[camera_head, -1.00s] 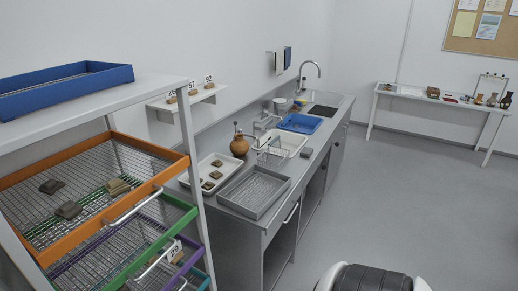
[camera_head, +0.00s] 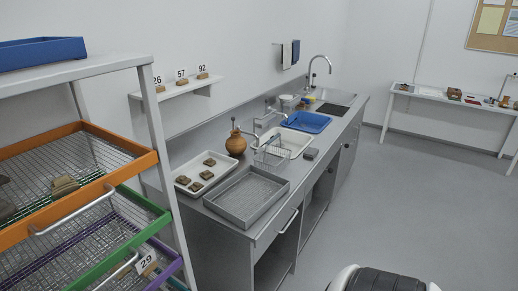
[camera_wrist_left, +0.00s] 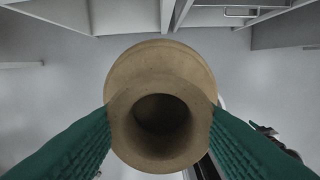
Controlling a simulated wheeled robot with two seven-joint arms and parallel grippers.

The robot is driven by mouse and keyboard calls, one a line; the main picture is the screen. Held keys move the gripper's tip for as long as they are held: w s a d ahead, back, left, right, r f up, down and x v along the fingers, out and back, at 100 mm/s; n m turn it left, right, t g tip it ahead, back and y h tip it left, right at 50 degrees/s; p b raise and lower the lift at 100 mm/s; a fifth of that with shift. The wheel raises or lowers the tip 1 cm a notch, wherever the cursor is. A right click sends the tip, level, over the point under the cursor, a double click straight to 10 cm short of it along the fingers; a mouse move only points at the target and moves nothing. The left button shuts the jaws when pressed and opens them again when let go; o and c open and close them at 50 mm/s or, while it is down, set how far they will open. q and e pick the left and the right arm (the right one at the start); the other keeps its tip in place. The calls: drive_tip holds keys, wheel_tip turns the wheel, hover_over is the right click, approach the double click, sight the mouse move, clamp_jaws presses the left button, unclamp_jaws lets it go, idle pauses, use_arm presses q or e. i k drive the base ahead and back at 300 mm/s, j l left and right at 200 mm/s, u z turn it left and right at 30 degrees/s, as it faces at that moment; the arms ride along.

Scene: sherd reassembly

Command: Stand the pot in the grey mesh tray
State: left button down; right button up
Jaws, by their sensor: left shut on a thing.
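In the left wrist view my left gripper (camera_wrist_left: 160,112) is shut on a tan-brown pot (camera_wrist_left: 160,62), with a green ribbed finger on each side of its neck. The pot's open mouth faces the camera, and its base is hidden. Neither my left gripper nor this pot shows in the head view. The grey mesh tray (camera_head: 219,208) lies empty on the near part of the steel counter. My right gripper is in neither view.
A white tray (camera_head: 187,185) with several sherds lies left of the mesh tray. An orange-brown jug (camera_head: 236,143) stands behind it. A wire rack (camera_head: 271,153), white basin (camera_head: 297,141) and blue tray (camera_head: 306,122) lie farther along. A drawer rack (camera_head: 153,115) stands at left.

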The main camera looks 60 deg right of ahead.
sight(248, 196)
drive_tip(key=k+l+u, duration=0.1)
drive_tip(key=l, duration=2.65)
